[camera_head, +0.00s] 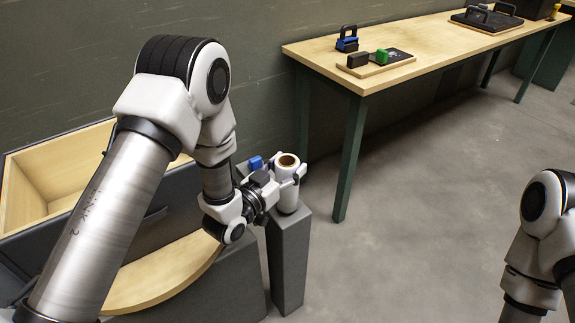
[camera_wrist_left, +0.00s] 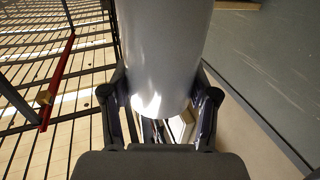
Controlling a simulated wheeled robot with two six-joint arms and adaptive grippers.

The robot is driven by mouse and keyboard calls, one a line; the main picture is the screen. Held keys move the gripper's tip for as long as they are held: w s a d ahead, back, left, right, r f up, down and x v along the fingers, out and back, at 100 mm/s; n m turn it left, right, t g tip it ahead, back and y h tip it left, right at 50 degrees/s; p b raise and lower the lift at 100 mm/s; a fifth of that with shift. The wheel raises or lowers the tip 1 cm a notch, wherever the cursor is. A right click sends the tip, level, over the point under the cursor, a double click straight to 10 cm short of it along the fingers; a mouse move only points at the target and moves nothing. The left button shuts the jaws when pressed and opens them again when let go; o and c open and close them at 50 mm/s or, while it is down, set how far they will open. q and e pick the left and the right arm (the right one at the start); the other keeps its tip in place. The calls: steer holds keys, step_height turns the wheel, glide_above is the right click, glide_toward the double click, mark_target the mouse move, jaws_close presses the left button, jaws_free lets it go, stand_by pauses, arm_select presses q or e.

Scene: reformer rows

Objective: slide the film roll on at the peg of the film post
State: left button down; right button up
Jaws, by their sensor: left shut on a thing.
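The film roll (camera_head: 288,193) is a white cylinder with a brown core ring showing at its top. It stands about upright. My left gripper (camera_head: 287,182) is shut around its side. In the left wrist view the roll (camera_wrist_left: 163,55) fills the space between the two fingers (camera_wrist_left: 160,105). The roll is over or at the top of a grey post (camera_head: 289,255), which looks like the film post. No peg shows, and I cannot tell whether the roll touches the post. My right arm is at the right edge, its gripper out of view.
A small blue object (camera_head: 256,163) is just behind the gripper. An open wooden box (camera_head: 60,165) and a curved wooden top (camera_head: 165,275) lie to the left. A long wooden table (camera_head: 440,40) holds blue, green and black items. The floor (camera_head: 410,190) at right is clear.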

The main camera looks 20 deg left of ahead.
arm_select(q)
steer(key=shift+f+b, duration=0.5)
steer(key=shift+f, duration=0.2)
steer(key=shift+c, duration=1.1)
jaws_free()
steer(key=v, duration=1.2)
